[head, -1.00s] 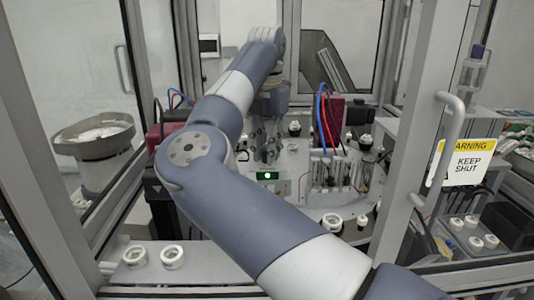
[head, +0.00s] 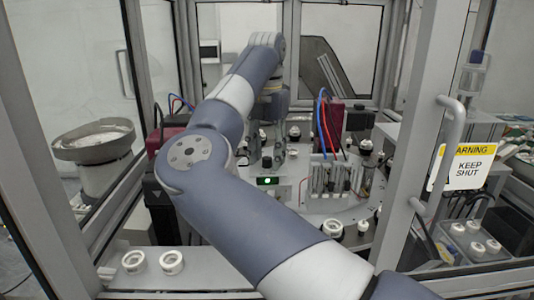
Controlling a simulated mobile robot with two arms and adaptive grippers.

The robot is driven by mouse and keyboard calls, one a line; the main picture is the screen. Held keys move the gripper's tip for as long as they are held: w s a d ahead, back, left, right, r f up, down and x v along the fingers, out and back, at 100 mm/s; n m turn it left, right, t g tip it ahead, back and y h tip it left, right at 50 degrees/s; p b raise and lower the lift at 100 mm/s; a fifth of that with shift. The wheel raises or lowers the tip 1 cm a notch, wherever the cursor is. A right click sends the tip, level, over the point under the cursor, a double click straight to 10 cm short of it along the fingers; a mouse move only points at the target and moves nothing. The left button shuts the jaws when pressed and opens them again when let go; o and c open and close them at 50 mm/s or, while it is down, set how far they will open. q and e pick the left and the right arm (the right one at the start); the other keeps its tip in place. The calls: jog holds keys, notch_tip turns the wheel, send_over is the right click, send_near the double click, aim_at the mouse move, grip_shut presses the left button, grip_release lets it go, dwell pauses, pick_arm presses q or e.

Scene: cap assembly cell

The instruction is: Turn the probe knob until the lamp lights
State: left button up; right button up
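The lamp (head: 267,181) is a small round light on a dark panel at the front of the round machine table. It glows pale green-white and looks lit. My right arm reaches across the middle of the head view, and its gripper (head: 279,146) points down just behind the lamp. The fingers are small and partly blend with the grey parts there, so I cannot tell how far apart they are. A small dark knob-like part (head: 266,161) stands beside the fingers, just above the lamp. I cannot tell whether the gripper touches it. My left gripper is not in view.
A clear-fronted fixture with several slots (head: 330,177) and a dark red block (head: 333,116) with blue and red hoses stand right of the gripper. White rings (head: 172,262) lie at the front left. A door frame with a warning sign (head: 465,166) stands at the right.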

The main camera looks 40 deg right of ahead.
aim_at(267, 158)
jog(key=shift+r, duration=0.1)
notch_tip(267, 158, up, 12)
dwell(0.6)
dwell(1.2)
